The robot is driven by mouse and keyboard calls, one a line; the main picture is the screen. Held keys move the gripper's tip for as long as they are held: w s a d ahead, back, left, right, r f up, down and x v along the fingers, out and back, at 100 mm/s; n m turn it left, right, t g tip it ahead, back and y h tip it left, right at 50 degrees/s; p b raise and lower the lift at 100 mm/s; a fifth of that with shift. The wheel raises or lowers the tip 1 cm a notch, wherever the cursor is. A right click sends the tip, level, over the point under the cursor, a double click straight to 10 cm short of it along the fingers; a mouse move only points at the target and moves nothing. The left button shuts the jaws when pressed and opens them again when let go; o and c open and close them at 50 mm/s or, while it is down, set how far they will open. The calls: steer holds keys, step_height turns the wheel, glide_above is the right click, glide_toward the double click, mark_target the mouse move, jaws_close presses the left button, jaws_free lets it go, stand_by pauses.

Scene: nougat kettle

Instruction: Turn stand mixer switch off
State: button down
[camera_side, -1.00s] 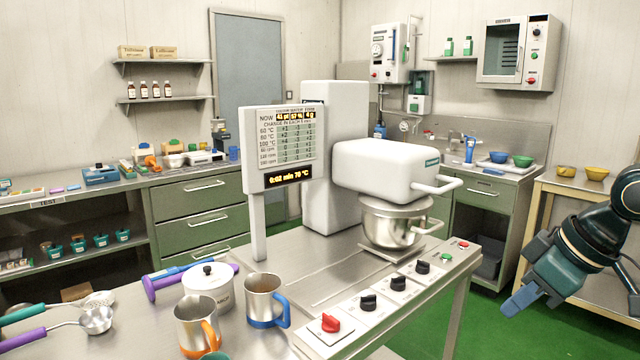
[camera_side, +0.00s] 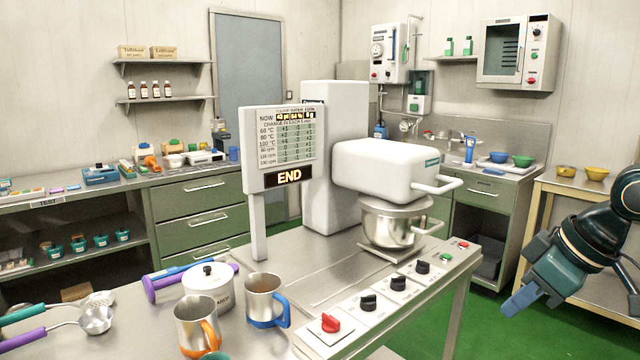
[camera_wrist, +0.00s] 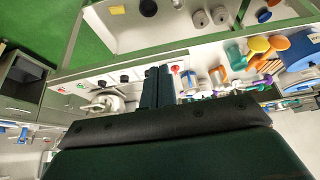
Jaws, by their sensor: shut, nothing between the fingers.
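The white stand mixer (camera_side: 385,168) stands on the steel bench over a steel bowl (camera_side: 392,222). On the bench's front panel are a red knob (camera_side: 330,323), several black knobs (camera_side: 368,302), a green button (camera_side: 446,257) and a red button (camera_side: 463,245). Which of these is the mixer switch I cannot tell. My gripper (camera_side: 520,298) is shut and empty, in the air to the right of the bench, apart from the panel. In the wrist view its fingers (camera_wrist: 158,85) are together, with the bench behind them.
Two steel mugs (camera_side: 196,328), a white lidded pot (camera_side: 208,283) and a purple-handled tool (camera_side: 165,284) stand at the bench's front left. A side table (camera_side: 575,188) with yellow bowls is behind my arm. Open air lies between my gripper and the panel.

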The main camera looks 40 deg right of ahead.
stand_by(0.3)
steer(key=c, duration=1.6)
jaws_free()
steer(key=shift+o, duration=0.7)
steer(key=shift+w+r, duration=0.3)
steer(key=shift+w, duration=0.2)
steer(key=w+r+g, duration=0.3)
steer(key=w, duration=1.4)
steer(key=w+a+f+g, duration=0.1)
steer(key=w+f, duration=0.4)
steer(key=w, duration=0.3)
steer(key=w+a+f+g, duration=0.1)
steer(key=w+f, duration=0.4)
steer(key=w, duration=0.3)
steer(key=shift+w+a+g, duration=0.25)
steer(key=shift+w+g, duration=0.05)
steer(key=shift+w, duration=0.05)
steer(key=shift+f, duration=0.1)
